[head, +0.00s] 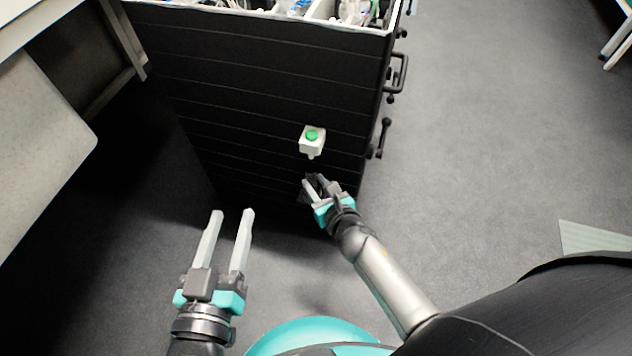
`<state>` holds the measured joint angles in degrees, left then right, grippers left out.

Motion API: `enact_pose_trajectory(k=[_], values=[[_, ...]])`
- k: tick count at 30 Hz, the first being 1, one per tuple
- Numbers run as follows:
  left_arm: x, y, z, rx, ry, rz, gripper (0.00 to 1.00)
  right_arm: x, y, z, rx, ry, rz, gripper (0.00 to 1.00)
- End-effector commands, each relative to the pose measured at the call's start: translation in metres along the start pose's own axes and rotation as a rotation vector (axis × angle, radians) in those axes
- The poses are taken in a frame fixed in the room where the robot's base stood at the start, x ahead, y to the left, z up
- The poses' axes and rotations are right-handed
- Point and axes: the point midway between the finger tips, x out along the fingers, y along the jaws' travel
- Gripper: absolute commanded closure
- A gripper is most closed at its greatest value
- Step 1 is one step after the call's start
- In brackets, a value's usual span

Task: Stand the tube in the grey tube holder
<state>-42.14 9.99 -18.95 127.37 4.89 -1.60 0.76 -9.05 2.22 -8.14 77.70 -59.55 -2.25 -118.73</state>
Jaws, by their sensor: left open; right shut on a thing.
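My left gripper (232,214) is open and empty, low at the left of the head view, with its two pale fingers pointing away from me. My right gripper (316,182) is near the dark front of a cabinet, just below a small white box with a green round top. It is shut on a small dark thing between its fingers, too small and dim to identify. I cannot make out the tube or the grey tube holder for certain.
The black cabinet (250,75) stands ahead, with an open top holding white and blue items. The white box (312,143) with the green round top is at its front. A pale table (40,150) is at the left.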

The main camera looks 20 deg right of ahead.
Motion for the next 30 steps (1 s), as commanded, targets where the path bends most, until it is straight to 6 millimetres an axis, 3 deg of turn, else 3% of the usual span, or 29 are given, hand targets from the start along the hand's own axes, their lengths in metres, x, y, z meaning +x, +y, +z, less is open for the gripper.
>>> enact_pose_trajectory(k=[14, 15, 24, 30], values=[[0.0003, -0.0003, 0.0014, 0.0, 0.0, 0.0, 0.5, 0.0019, 0.0004, -0.0046, 0.001, 0.0, 0.001, 1.0], [0.0003, -0.0003, 0.0014, 0.0, 0.0, 0.0, 0.5, 0.0019, 0.0004, -0.0046, 0.001, 0.0, 0.001, 0.64], [0.0003, -0.0003, 0.0015, 0.0, 0.0, 0.0, 0.5, 0.0018, 0.0002, -0.0047, 0.0, 0.0, 0.001, 0.32], [0.0003, -0.0003, 0.0015, 0.0, 0.0, 0.0, 0.5, 0.0018, 0.0001, -0.0049, 0.0, 0.001, 0.001, 0.32]])
